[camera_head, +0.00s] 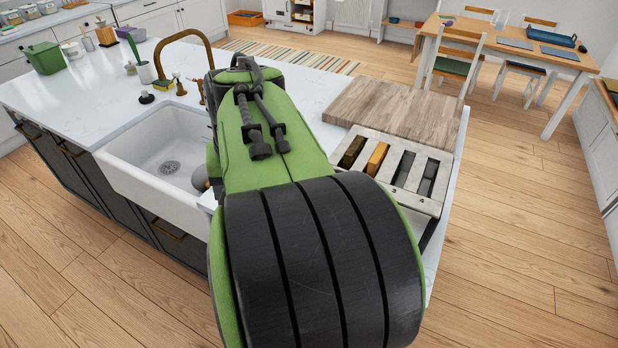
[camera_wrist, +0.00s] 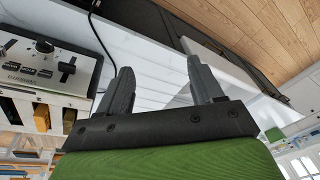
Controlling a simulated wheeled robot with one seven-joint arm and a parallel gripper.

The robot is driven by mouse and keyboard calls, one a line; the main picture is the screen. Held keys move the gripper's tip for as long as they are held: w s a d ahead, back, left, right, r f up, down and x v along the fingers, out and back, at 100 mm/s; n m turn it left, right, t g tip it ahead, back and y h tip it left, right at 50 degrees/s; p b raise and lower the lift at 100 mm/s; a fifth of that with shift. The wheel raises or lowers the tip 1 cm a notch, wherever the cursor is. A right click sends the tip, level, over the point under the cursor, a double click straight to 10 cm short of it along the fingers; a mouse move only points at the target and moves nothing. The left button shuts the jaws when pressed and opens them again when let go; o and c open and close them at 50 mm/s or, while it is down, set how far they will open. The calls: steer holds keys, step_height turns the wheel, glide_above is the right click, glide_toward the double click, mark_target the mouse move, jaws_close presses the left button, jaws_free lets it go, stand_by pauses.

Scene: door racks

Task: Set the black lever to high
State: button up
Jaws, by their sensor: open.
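A silver panel (camera_wrist: 40,66) with a black round knob, small buttons and a black lever (camera_wrist: 67,69) is at the left edge of the wrist view. The lever is a cross-shaped handle on a slot. I cannot read its setting. The panel belongs to a silver appliance (camera_head: 437,207) with numbered slots on the counter, right of my arm in the head view. My gripper (camera_wrist: 160,64) is open and empty, with its fingers wide apart, to the right of the panel and not touching it. In the head view my arm hides the gripper and the lever.
A wooden board (camera_head: 405,112) lies behind the appliance. A white sink (camera_head: 160,155) with a brass faucet (camera_head: 185,36) is on the left. A black cable (camera_wrist: 91,30) runs by the panel. Wooden floor (camera_head: 530,220) is clear on the right.

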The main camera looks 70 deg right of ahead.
steer(key=s+d+r+m+g+y+p, duration=0.15)
steer(key=s+d+m+p, duration=0.5)
steer(key=s+d, duration=0.85)
steer(key=shift+m+g, duration=0.45)
steer(key=shift+m, duration=0.3)
steer(key=f+b, duration=0.1)
steer(key=f, duration=0.4)
steer(key=f+b, duration=0.2)
steer(key=f, duration=0.3)
steer(key=w+f+b, duration=0.1)
steer(key=f, duration=0.4)
steer(key=shift+w+d+f, duration=0.1)
steer(key=shift+d+f, duration=0.2)
steer(key=shift+d, duration=0.1)
steer(key=shift+c, duration=0.5)
steer(key=shift+r, duration=0.1)
jaws_close()
